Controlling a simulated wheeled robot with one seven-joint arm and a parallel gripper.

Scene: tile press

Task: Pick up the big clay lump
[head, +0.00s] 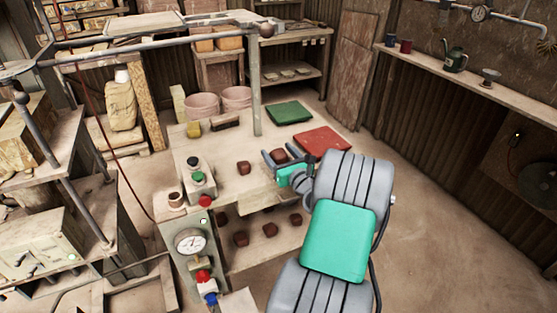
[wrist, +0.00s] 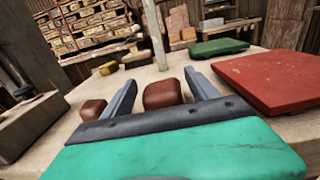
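A reddish-brown clay lump (head: 279,156) sits on the worktable near the red slab. It also shows in the wrist view (wrist: 162,94), where it looks the larger of two lumps. My gripper (head: 285,158) is open around this lump, one finger on each side, with small gaps seen in the wrist view (wrist: 160,83). Whether it touches the lump is hard to tell. A second clay lump (head: 243,168) lies on the tabletop to the left, outside the left finger in the wrist view (wrist: 92,108).
A red slab (head: 322,140) and a green slab (head: 290,112) lie on the right and far side. Several more lumps (head: 241,239) are on the lower shelf. A post (head: 255,90) rises behind. A control box with gauge (head: 191,242) stands at the near left.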

